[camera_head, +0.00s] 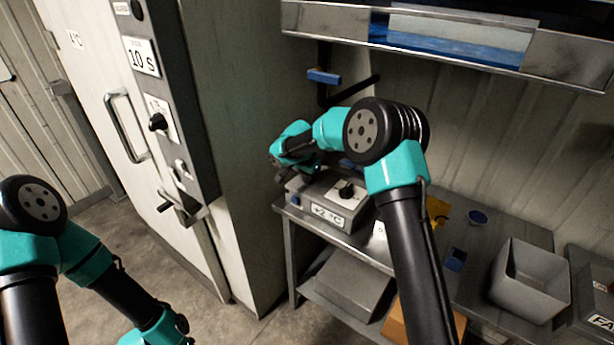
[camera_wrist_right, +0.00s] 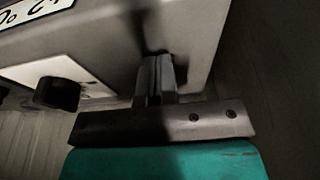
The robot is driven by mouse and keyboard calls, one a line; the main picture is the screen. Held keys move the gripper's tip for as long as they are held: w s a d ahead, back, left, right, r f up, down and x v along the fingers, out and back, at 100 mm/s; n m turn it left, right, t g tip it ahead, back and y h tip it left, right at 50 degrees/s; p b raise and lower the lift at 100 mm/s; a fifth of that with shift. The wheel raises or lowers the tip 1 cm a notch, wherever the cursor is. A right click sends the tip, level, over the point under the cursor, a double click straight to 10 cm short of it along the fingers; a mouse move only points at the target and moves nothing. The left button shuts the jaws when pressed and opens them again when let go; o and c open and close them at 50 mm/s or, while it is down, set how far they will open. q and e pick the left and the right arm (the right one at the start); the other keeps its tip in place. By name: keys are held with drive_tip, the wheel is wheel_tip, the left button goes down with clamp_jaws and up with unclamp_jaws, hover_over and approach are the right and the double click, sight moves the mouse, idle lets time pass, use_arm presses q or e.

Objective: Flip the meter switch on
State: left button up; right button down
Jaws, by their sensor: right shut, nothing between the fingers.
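The meter (camera_head: 318,208) is a grey box on the metal bench, with a "+2 °C" label on its front and a black knob (camera_head: 347,190) on a white plate on top. The knob also shows in the right wrist view (camera_wrist_right: 57,93). My right gripper (camera_head: 281,177) is shut and empty at the meter's left end. In the right wrist view its closed fingertips (camera_wrist_right: 156,66) are close against the grey casing, over a dark patch; I cannot tell whether they touch it. The switch cannot be made out clearly and may be hidden behind the fingers. My left gripper is out of frame.
A tall cabinet (camera_head: 235,120) with a handle and control panel stands left of the bench. A metal shelf (camera_head: 440,45) hangs above.

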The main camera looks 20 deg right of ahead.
drive_tip(key=shift+r, duration=0.1)
drive_tip(key=shift+r, duration=0.75)
drive_tip(key=s+a+r, duration=0.3)
drive_tip(key=r, duration=0.5)
drive_tip(key=shift+a+r, duration=0.35)
